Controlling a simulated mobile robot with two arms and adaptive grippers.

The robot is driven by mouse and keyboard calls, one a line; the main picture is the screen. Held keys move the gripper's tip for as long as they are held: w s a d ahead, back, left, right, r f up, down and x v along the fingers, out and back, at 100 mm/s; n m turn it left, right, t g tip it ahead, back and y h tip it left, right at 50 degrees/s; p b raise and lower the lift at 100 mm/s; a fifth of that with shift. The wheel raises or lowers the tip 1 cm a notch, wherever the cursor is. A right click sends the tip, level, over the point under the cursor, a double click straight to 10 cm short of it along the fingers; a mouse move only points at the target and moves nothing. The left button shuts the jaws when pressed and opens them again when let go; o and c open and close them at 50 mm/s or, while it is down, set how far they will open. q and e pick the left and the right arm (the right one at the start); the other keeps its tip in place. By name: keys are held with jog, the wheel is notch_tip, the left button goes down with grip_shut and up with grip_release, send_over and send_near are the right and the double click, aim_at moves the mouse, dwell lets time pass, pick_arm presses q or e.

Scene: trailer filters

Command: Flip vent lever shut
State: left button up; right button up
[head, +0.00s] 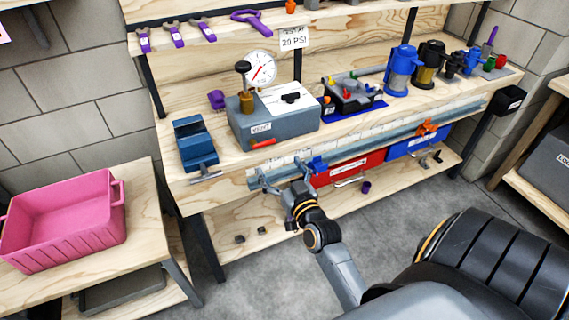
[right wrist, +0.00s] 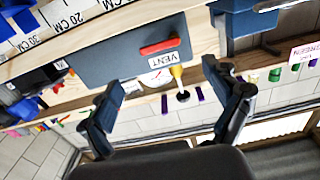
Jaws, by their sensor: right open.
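The grey test box (head: 290,128) stands on the workbench with a dial gauge (head: 260,69) above it. The red vent lever (head: 262,144) is on its front face, beside the VENT label (head: 261,128). In the right wrist view the red lever (right wrist: 163,46) and the VENT label (right wrist: 164,60) appear upside down. My right gripper (head: 287,178) is open and empty, in front of the bench edge and below the lever, apart from it. In the right wrist view its two fingers (right wrist: 162,83) are spread on either side of the lever's line. My left gripper is not in view.
A blue vise (head: 195,144) is left of the box. A ruled rail (head: 355,149) runs along the bench front, with a blue clamp (head: 319,164). A black tray (head: 349,93) and pump-like canisters are to the right. A pink bin (head: 65,220) sits on the left table.

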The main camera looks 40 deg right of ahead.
jog(key=shift+v, duration=1.7)
jog(key=s+a+f+n+g+y, duration=0.1)
jog(key=a+f+g, duration=0.15)
jog(key=f, duration=0.75)
jog(key=s+a+f+g+y, duration=0.1)
jog(key=a+f+g+y, duration=0.15)
jog(key=f, duration=0.65)
jog(key=s+a+f+n+g+p, duration=0.1)
jog(key=s+a+f+g, duration=0.15)
jog(key=s+f, duration=0.4)
jog(key=s+a+f+n+g, duration=0.1)
jog(key=s+a+f, duration=0.2)
jog(key=f, duration=0.6)
jog(key=s+f+g, duration=0.2)
jog(key=s+f, duration=0.3)
jog(key=s, duration=0.4)
jog(key=s+f+n+g, duration=0.1)
jog(key=s+f+g, duration=0.2)
jog(key=s, duration=0.6)
jog(key=s+f+n+g, duration=0.1)
jog(key=s+f+g, duration=0.2)
jog(key=s+f, duration=0.4)
jog(key=s, duration=0.3)
jog(key=shift+a+f+p, duration=0.2)
jog(key=shift+f+p, duration=0.1)
jog(key=shift+p, duration=0.1)
jog(key=shift+s+y, duration=0.1)
jog(key=shift+y, duration=0.15)
